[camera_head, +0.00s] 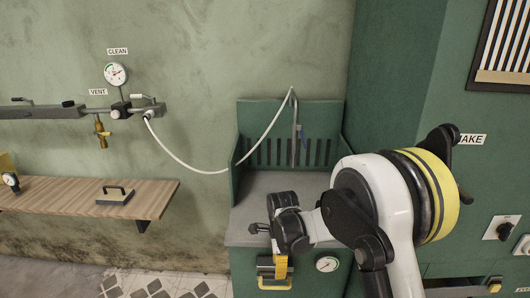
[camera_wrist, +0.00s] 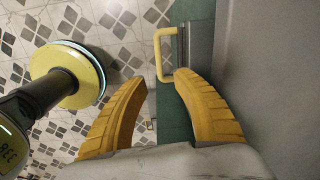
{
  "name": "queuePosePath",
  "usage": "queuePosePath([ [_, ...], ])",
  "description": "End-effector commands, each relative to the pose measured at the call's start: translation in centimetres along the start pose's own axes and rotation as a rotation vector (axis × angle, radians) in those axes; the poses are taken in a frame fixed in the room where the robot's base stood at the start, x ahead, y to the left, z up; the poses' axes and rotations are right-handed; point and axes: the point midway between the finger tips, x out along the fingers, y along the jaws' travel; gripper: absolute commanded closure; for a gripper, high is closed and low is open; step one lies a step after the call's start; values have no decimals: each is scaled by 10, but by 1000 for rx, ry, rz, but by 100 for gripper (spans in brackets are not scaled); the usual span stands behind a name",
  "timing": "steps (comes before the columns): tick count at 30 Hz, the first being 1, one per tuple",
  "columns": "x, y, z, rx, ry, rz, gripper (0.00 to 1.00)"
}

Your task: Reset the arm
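My arm reaches in from the right in the head view, in front of the green cabinet (camera_head: 248,266). My gripper (camera_head: 280,267) hangs low at the cabinet's front, with a yellow finger pointing down. In the wrist view my gripper (camera_wrist: 160,77) shows two yellow ribbed fingers, apart, with nothing held between them. A yellow handle (camera_wrist: 159,52) on the cabinet lies just beyond the fingertips, nearer the right finger. I cannot tell whether that finger touches it. In the head view the handle is partly hidden by the gripper.
The cabinet has a grey top (camera_head: 262,188), a slatted back and a gauge (camera_head: 326,264). A white hose (camera_head: 188,165) runs from wall pipework (camera_head: 78,111) toward it. A wooden shelf (camera_head: 70,196) is at left. Patterned floor tiles (camera_wrist: 110,28) lie below, clear.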

Motion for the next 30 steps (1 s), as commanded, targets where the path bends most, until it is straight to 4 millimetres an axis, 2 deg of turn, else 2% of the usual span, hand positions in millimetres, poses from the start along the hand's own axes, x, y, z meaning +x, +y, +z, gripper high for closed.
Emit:
queuePosePath([
  [5,-78,22,-27,-226,-1,-90,66],
  [9,-134,51,-50,-444,24,-175,66],
  [15,-194,105,-80,-753,102,-287,66],
  [21,-225,168,-103,-1055,228,-376,66],
  [27,-230,219,-119,-1312,374,-422,66],
  [30,-228,234,-123,-1396,429,-430,66],
])
